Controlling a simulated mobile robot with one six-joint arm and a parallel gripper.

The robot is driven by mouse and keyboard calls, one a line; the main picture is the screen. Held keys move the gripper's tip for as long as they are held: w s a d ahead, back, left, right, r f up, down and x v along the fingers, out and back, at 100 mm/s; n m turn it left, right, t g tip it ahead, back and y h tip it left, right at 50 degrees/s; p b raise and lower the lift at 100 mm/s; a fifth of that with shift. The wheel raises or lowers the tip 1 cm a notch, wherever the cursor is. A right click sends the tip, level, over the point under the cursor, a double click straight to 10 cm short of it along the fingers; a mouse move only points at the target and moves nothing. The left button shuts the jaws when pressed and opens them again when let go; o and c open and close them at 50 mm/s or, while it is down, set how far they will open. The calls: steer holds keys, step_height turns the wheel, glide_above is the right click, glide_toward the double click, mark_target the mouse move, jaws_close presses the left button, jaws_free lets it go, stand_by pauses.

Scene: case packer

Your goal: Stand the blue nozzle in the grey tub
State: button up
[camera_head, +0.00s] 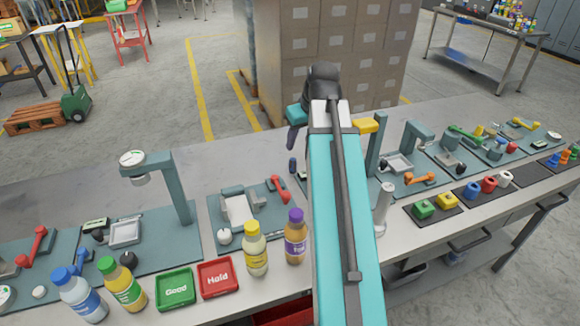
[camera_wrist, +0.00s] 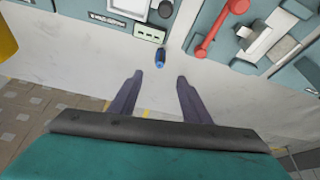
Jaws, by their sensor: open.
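A small blue piece with a dark end, which looks like the blue nozzle (camera_wrist: 160,57), lies on the bare pale bench in the wrist view. In the head view it shows as a small dark blue shape (camera_head: 292,166) just left of my arm. My gripper (camera_wrist: 160,76) is open and empty, its two dark fingers apart, with the blue piece beyond the gap between the tips. I cannot tell which is the task's tub.
A red-handled clamp (camera_head: 280,188) stands on a mat at left of my arm. Bottles (camera_head: 295,238) and Good (camera_head: 175,288) and Hold trays line the front edge.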

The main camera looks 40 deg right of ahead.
mark_target(293, 163)
steer(key=shift+f, duration=0.1)
stand_by(0.3)
steer(key=shift+p+x, duration=0.35)
steer(key=shift+x, duration=3.85)
steer(key=shift+w, duration=0.1)
steer(key=shift+p+x, duration=0.6)
steer(key=shift+x, duration=1.95)
jaws_close()
